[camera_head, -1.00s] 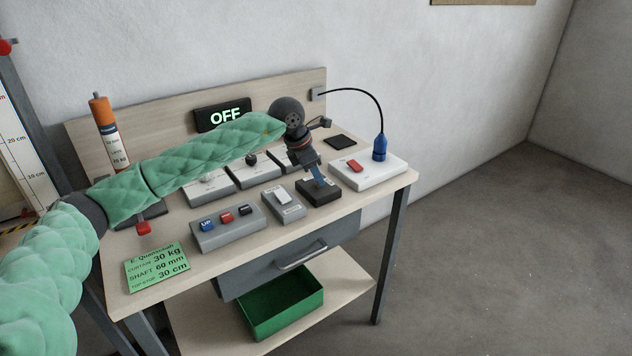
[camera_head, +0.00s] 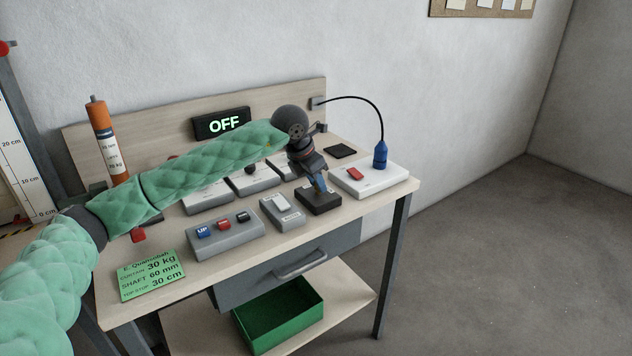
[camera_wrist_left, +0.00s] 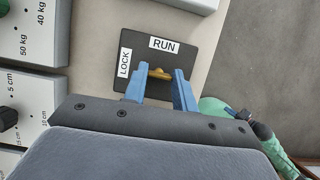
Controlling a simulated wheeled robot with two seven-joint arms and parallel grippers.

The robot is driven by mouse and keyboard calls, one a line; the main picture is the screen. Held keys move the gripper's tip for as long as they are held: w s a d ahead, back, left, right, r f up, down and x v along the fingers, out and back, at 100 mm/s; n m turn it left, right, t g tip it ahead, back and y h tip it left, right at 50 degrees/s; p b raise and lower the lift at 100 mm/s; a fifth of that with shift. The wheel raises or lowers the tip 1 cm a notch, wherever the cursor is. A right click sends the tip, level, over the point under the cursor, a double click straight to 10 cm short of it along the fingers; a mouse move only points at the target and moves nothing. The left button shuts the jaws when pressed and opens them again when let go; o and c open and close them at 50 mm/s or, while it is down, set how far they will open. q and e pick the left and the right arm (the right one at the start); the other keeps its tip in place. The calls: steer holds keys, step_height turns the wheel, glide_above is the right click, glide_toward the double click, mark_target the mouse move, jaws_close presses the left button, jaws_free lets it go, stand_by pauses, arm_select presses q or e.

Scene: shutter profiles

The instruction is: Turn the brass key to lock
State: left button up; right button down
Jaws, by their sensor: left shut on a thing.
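The brass key (camera_wrist_left: 158,73) stands in a black key switch box, its bar lying roughly crosswise in the left wrist view. The black box (camera_wrist_left: 190,38) has a RUN label (camera_wrist_left: 164,43) at its top and a LOCK label (camera_wrist_left: 124,63) at its left. My left gripper (camera_wrist_left: 161,76) has its blue fingers on both sides of the key, shut on it. In the head view, the left gripper (camera_head: 320,184) reaches down onto the black box (camera_head: 318,204) near the bench front, and the key is hidden there.
A grey button box (camera_head: 226,240) and a grey switch box (camera_head: 282,213) stand left of the key box. A white box (camera_head: 385,182) with a red rocker and blue plug is at right. The sign (camera_head: 222,123) reads OFF. A green card (camera_head: 151,276) lies front left.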

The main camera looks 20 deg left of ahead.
arm_select(q)
steer(key=o, duration=1)
steer(key=shift+s+a+r, duration=0.1)
steer(key=shift+a+r, duration=0.05)
steer(key=shift+r, duration=0.3)
steer(key=b+v, duration=0.1)
steer(key=v, duration=0.6)
arm_select(e)
steer(key=shift+t, duration=0.3)
step_height(320, 180, down, 5)
steer(key=shift+a+r, duration=0.1)
arm_select(q)
steer(key=shift+f, duration=0.1)
arm_select(e)
steer(key=shift+r, duration=0.15)
